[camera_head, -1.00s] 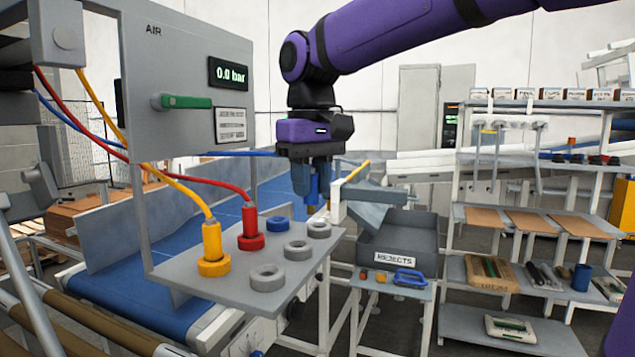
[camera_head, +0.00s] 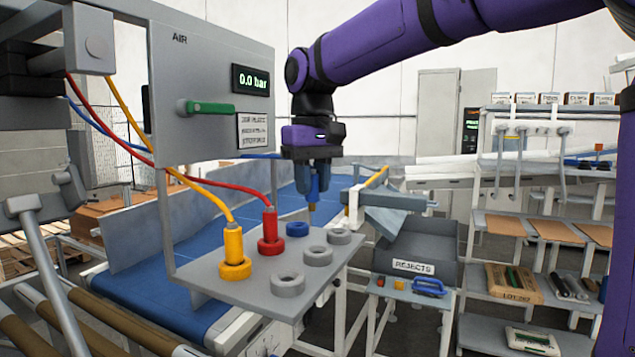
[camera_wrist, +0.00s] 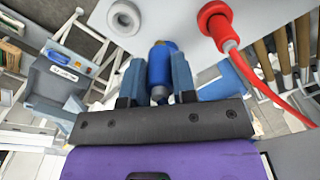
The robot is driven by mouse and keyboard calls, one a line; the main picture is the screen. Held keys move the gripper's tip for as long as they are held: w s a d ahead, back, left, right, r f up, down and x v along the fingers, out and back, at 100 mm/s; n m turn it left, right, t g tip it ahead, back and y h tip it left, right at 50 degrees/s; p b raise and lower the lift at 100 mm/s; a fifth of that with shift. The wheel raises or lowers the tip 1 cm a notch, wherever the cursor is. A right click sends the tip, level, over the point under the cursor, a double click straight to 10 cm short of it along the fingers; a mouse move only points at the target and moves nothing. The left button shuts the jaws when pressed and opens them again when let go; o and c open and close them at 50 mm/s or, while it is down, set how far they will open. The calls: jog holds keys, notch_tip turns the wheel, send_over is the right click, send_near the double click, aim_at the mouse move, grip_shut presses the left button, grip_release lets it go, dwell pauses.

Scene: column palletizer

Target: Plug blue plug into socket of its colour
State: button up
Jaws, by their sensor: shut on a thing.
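My gripper (camera_head: 312,185) is shut on the blue plug (camera_head: 313,187), which hangs upright with its tip down. The plug also shows between the fingers in the wrist view (camera_wrist: 161,65). The blue socket (camera_head: 297,230) is a ring on the grey socket plate (camera_head: 225,284), just left of and below the plug in the head view. The plug is apart from the socket. In the wrist view the blue socket cannot be made out; the plug or gripper may hide it.
A yellow plug (camera_head: 233,246) and a red plug (camera_head: 270,227) stand in their sockets with hoses attached. Several grey rings, one at the front (camera_head: 288,285), are empty. The air panel (camera_head: 212,80) rises behind the plate at left. A rejects bin (camera_head: 415,245) stands to the right.

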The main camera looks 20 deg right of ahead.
jog(key=w, duration=0.2)
jog(key=w+a, duration=0.1)
jog(key=w, duration=0.2)
jog(key=shift+w+a, duration=0.1)
jog(key=shift+w, duration=0.2)
dwell(0.4)
jog(key=shift+f, duration=2.85)
dwell(3.2)
jog(key=o, duration=0.9)
jog(key=shift+o, duration=0.2)
jog(key=shift+r, duration=0.1)
